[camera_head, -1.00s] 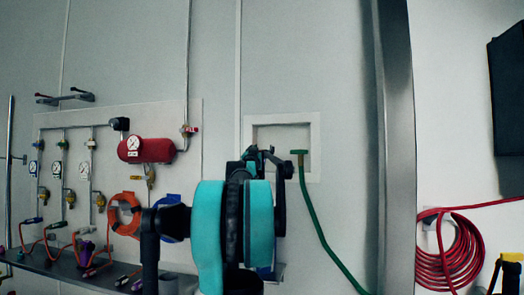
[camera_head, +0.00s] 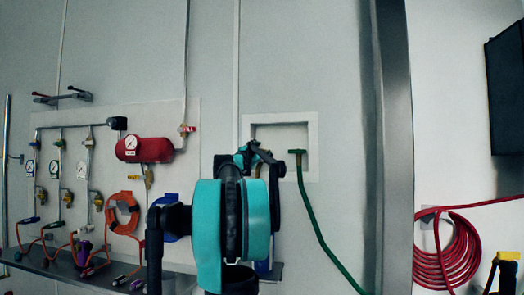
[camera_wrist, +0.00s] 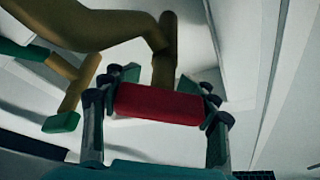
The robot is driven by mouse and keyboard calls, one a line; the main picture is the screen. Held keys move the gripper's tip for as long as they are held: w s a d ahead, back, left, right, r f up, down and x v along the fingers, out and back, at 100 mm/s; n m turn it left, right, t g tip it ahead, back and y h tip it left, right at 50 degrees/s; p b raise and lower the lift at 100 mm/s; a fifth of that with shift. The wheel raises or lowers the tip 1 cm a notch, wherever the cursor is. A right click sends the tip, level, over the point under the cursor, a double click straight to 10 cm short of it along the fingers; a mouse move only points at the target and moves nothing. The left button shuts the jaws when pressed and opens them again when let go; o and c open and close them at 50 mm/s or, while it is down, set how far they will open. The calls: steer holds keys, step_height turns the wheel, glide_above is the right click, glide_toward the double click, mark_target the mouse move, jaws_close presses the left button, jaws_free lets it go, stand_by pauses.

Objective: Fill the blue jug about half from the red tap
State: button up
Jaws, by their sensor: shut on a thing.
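In the wrist view, my gripper (camera_wrist: 158,105) is shut on the red tap handle (camera_wrist: 158,104), a bar lying across between the fingers. A brass tap body (camera_wrist: 164,60) rises behind the handle. In the head view, my gripper (camera_head: 262,158) is at the wall niche, and my arm hides the red handle. A blue object (camera_head: 264,268), perhaps the blue jug, shows only in part behind my arm at a small shelf. Its contents and its place under the spout cannot be seen.
A green tap handle (camera_head: 298,152) with a green hose (camera_head: 322,232) is just right of my gripper. A metal post (camera_head: 396,150) stands further right, then a red hose coil (camera_head: 448,250). Gauges, a red tank (camera_head: 150,150) and an orange coil (camera_head: 123,213) are at left.

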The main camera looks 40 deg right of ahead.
stand_by(0.4)
steer(key=o, duration=1.3)
steer(key=v, duration=1.2)
